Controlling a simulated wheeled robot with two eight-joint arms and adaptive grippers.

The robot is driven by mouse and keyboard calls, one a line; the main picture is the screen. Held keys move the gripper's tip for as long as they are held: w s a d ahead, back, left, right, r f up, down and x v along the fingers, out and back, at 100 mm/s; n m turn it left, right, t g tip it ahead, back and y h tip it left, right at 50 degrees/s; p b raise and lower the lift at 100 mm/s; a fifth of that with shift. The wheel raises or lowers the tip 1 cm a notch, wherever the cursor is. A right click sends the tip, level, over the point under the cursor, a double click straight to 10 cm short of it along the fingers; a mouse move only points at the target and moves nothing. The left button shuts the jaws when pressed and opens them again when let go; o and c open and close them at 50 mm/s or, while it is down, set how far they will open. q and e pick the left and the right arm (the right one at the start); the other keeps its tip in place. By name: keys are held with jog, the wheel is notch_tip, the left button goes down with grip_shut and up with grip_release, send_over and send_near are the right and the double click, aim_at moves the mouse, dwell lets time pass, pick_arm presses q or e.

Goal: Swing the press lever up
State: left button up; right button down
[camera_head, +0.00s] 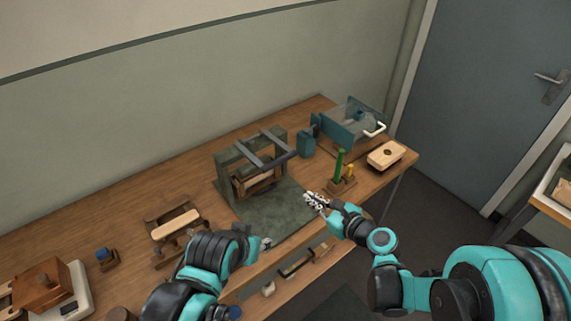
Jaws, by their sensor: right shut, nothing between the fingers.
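The press (222,168) is a grey-green frame standing on a dark green mat (262,215) near the middle of the workbench. Dark bars cross its top, and one of them, which looks like the press lever (281,157), ends at the frame's right side. A brown wooden part sits inside the frame. My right gripper (314,202) is shut and empty over the mat's right edge, to the right of the press and apart from it. My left gripper (263,243) is at the mat's front edge, partly hidden by its own arm; its fingers are too small to read.
A brush-like wooden piece (176,224) lies on a rack at left. The bench (130,215) is bare behind it.

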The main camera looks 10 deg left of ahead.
jog(key=shift+w+a+m, duration=0.1)
jog(key=shift+a+m, duration=0.25)
jog(key=shift+m, duration=0.25)
jog(key=w+a+r+b, duration=0.1)
jog(key=w+a+b, duration=0.1)
jog(key=w+a, duration=0.5)
jog(key=shift+a, duration=1.1)
jog(key=shift+r, duration=0.1)
